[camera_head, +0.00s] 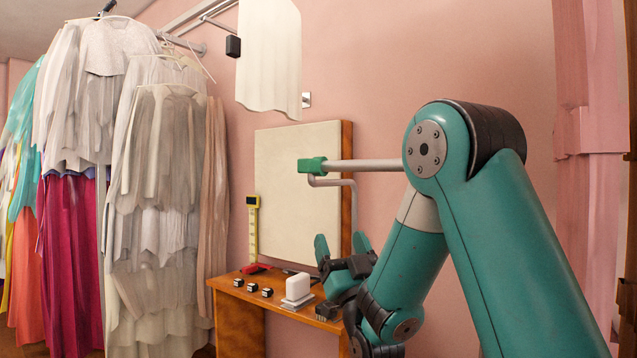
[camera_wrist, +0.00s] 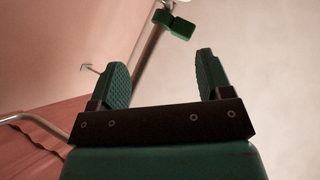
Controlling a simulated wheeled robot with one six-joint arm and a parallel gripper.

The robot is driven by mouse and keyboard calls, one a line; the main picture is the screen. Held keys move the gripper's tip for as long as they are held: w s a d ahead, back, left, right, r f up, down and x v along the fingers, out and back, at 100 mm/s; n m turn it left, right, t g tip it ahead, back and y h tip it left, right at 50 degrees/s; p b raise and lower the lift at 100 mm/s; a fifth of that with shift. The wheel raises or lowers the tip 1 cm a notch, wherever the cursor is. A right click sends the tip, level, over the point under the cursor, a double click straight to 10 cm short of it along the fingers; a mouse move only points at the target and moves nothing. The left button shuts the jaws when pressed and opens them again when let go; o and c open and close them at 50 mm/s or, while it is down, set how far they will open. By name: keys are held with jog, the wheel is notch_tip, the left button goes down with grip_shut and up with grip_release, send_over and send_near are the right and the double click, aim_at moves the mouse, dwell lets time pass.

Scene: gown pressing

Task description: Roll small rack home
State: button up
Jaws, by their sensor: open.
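My gripper (camera_head: 341,243) is open above the right end of a wooden table. It also shows in the wrist view (camera_wrist: 161,68), with nothing between its fingers. A grey bar with a green end piece (camera_head: 312,165) is above and left of the gripper in the head view. A green piece (camera_wrist: 174,25) on a bar is beyond the fingers in the wrist view, apart from them. Garments (camera_head: 160,150) hang in a dense row at the left. I cannot tell which thing is the small rack; no wheels or rack base are visible.
The wooden table (camera_head: 238,290) holds a white block-shaped object (camera_head: 297,290), several small black items (camera_head: 252,287) and a red item (camera_head: 255,268). A pale upright panel (camera_head: 290,165) stands behind it. A white cloth (camera_head: 270,55) hangs above. Pink drapery (camera_head: 585,150) is at the right.

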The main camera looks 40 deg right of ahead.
aim_at(319, 182)
jog(key=p+x, duration=0.4)
jog(key=x, duration=1.2)
jog(key=shift+a+p, duration=0.1)
jog(key=shift+p, duration=0.2)
